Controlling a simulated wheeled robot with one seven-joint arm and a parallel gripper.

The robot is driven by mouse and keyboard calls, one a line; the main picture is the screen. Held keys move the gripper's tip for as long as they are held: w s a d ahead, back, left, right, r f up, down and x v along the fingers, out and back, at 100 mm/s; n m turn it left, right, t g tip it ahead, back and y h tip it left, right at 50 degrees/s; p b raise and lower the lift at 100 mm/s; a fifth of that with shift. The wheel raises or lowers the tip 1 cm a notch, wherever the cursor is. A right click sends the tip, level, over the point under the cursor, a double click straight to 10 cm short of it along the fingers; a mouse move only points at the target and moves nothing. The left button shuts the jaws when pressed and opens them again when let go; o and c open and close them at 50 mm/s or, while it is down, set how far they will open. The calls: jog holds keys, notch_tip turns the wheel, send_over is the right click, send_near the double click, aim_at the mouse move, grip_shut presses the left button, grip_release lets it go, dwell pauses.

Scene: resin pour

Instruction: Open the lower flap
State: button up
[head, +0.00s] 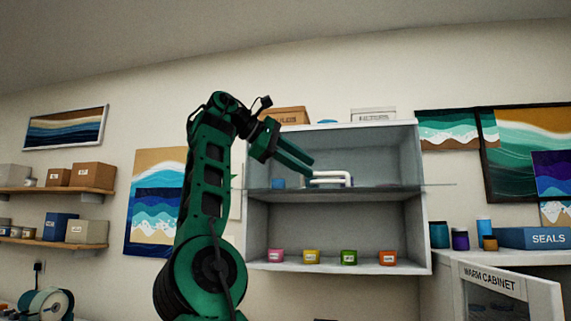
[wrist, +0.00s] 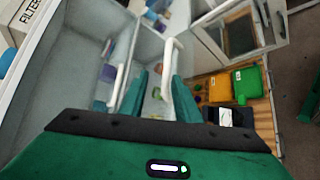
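The open-fronted wall cabinet (head: 334,225) has an upper and a lower compartment. A thin clear panel, seen nearly edge-on, lies level across its middle, and its edges reach past both cabinet sides. I take it for a flap, but cannot tell which one. White bar handles (head: 330,178) are at this level; two white bars show in the wrist view, one left (wrist: 117,87) and one right (wrist: 169,75). My gripper (head: 311,167) is just left of the handles. In the wrist view its green fingers (wrist: 161,78) are apart, with the right bar appearing between them; contact is unclear.
Pink (head: 276,256), yellow (head: 311,257), green (head: 349,257) and orange (head: 388,258) cups stand on the cabinet floor. A blue cup (head: 278,183) is in the upper compartment. The warm cabinet (head: 489,276) stands at lower right. Boxes sit on top of the wall cabinet.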

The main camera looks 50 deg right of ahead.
jog(key=v, duration=0.3)
jog(key=shift+w+a+r, duration=0.1)
jog(key=shift+a+r, duration=0.05)
jog(key=shift+r, duration=0.05)
dwell(0.8)
